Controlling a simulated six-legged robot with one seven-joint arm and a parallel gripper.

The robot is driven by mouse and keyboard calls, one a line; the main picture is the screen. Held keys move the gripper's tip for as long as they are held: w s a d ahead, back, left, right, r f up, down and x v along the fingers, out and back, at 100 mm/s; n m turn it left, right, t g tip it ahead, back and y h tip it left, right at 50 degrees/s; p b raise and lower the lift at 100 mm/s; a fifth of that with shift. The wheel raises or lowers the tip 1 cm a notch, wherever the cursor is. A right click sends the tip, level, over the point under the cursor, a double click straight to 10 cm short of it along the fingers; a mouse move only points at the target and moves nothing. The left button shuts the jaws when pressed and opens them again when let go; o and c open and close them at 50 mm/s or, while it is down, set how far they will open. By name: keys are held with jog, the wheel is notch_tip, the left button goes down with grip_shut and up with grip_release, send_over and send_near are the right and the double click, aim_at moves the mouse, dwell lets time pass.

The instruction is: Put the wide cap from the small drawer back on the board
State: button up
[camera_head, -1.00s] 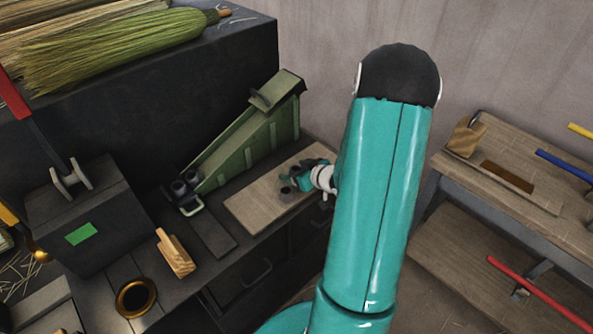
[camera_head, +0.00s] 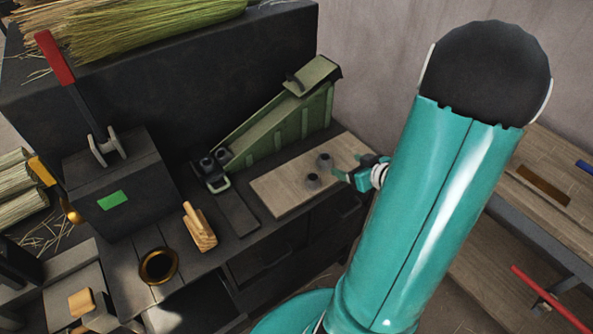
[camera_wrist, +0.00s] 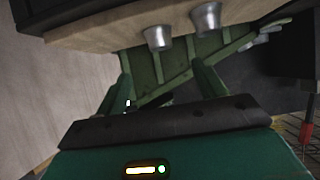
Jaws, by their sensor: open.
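Two small grey caps stand on the light wooden board (camera_head: 275,190) on the bench: a rear cap (camera_head: 324,160) and a front cap (camera_head: 313,181). In the wrist view, one cap (camera_wrist: 157,38) and another cap (camera_wrist: 205,19) show on the board at the top. I cannot tell for sure which is the wide one. My gripper (camera_head: 347,165) is open at the board's right edge, to the right of both caps and apart from them. Its spread fingers (camera_wrist: 165,72) hold nothing in the wrist view. Drawer fronts (camera_head: 270,262) show below the bench top; no open drawer is clear.
A green sloped machine (camera_head: 280,125) stands behind the board. A wooden block (camera_head: 199,228), a brass ring (camera_head: 158,266) and a dark box with a red lever (camera_head: 112,185) are to the left. A second bench (camera_head: 540,215) stands at right.

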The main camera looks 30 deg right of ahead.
jog(key=w+a+r+m+g+h, duration=0.1)
jog(key=w+a+r+g+h, duration=0.15)
jog(key=r, duration=0.45)
jog(key=w+a+r+g+h, duration=0.1)
jog(key=w+a+r+h, duration=0.25)
jog(key=r, duration=0.35)
jog(key=s+a+r+g+y, duration=0.1)
jog(key=s+a, duration=0.3)
jog(key=a, duration=0.4)
jog(key=s+a+r+g+y, duration=0.1)
jog(key=s+a+r+y, duration=0.2)
jog(key=a, duration=0.5)
jog(key=s+a+r+g+y, duration=0.1)
jog(key=s+a+r, duration=0.1)
jog(key=s+a, duration=0.3)
jog(key=a, duration=0.3)
jog(key=shift+s+a+n+y, duration=0.2)
jog(key=shift+s+n+y, duration=0.1)
jog(key=shift+y, duration=0.1)
jog(key=shift+r, duration=0.1)
jog(key=c, duration=0.8)
jog(key=shift+o, duration=0.2)
jog(key=shift+a, duration=0.1)
